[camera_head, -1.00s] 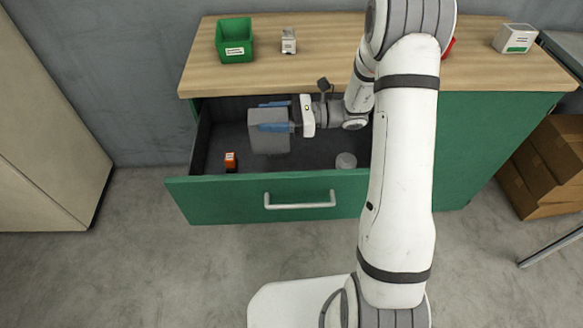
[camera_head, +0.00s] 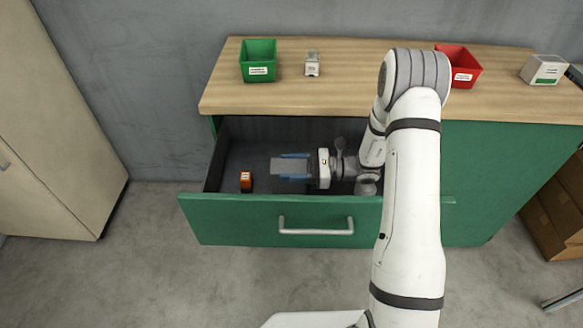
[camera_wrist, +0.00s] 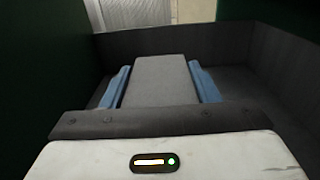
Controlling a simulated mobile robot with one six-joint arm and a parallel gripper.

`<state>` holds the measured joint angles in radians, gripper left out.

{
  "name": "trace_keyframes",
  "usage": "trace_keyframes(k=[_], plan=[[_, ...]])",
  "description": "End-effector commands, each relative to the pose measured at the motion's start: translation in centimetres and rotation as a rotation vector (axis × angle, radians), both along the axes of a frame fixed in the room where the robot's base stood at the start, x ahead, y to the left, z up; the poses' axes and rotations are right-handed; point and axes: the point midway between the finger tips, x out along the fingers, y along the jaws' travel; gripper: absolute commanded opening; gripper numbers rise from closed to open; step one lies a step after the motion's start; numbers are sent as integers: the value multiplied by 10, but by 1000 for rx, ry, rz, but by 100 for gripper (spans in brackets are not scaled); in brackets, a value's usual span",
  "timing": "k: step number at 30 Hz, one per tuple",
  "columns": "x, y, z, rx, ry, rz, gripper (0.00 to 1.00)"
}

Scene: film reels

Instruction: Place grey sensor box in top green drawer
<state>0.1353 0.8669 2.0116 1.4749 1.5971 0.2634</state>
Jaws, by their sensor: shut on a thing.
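The grey sensor box (camera_head: 289,167) is between the blue fingers of my gripper (camera_head: 294,168), inside the open top green drawer (camera_head: 250,218). In the wrist view the grey box (camera_wrist: 160,80) fills the space between the two blue fingers of my gripper (camera_wrist: 160,88), one along each side. The dark drawer walls (camera_wrist: 190,42) surround it there. My gripper is shut on the box and lies nearly level, low in the drawer. I cannot tell whether the box touches the drawer floor.
On the wooden top (camera_head: 350,85) are a green bin (camera_head: 258,62), a small grey item (camera_head: 312,64), a red bin (camera_head: 460,68) and a white box (camera_head: 543,69).

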Motion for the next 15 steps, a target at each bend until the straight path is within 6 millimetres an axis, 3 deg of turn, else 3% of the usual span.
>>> trace_keyframes(k=[8, 9, 15], plan=[[0, 0, -2, 1, -1, 1, 26], [0, 1, -1, 0, -1, 1, 58], [0, 1, -1, 0, -1, 1, 74]])
